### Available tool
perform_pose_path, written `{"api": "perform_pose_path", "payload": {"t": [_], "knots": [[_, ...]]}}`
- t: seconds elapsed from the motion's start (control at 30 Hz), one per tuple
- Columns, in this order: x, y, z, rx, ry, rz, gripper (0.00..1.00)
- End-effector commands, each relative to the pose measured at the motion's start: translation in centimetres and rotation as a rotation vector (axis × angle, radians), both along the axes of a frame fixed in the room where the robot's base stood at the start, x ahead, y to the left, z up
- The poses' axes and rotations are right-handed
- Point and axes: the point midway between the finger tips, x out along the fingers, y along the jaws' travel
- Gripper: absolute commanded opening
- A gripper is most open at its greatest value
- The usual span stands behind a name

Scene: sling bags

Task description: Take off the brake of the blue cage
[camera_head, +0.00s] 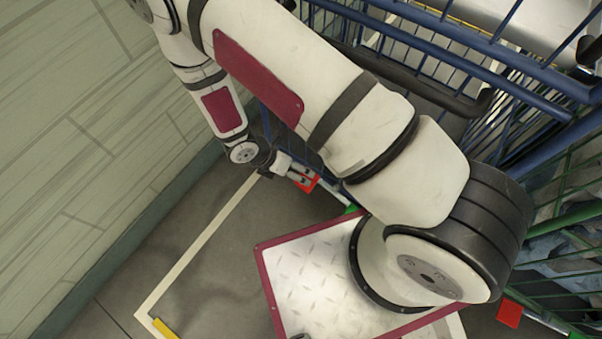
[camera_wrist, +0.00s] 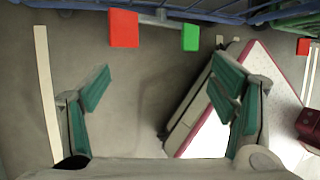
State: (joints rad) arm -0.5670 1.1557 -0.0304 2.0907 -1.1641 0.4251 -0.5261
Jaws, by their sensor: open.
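The blue cage (camera_head: 545,75) stands at the upper right of the head view; its lower blue bars (camera_wrist: 225,12) cross the top of the wrist view. Below them a grey bar carries a red pedal (camera_wrist: 124,28) on the left and a green pedal (camera_wrist: 190,37) on the right. In the head view the red pedal (camera_head: 306,184) shows beside my wrist, and the green one (camera_head: 351,209) is mostly hidden by my arm. My gripper (camera_wrist: 160,85) is open and empty, with the pedals beyond its fingertips. In the head view its fingers are hard to make out.
A green-barred cage (camera_head: 570,225) stands at the right, with another red pedal (camera_head: 509,313) below it. A wall (camera_head: 90,130) runs along the left. Grey floor (camera_head: 215,265) with a white line (camera_head: 205,235) and a yellow mark (camera_head: 165,328) is clear between wall and base.

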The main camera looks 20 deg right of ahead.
Motion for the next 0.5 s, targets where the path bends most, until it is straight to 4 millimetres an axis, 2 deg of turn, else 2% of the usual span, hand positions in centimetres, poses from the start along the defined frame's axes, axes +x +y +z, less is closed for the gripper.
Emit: {"api": "perform_pose_path", "payload": {"t": [0.2,0.5], "knots": [[0.1,1.1,2.1,0.001,-0.001,-0.002,0.78],[0.0,1.3,2.5,-0.001,0.001,0.0,0.78]]}}
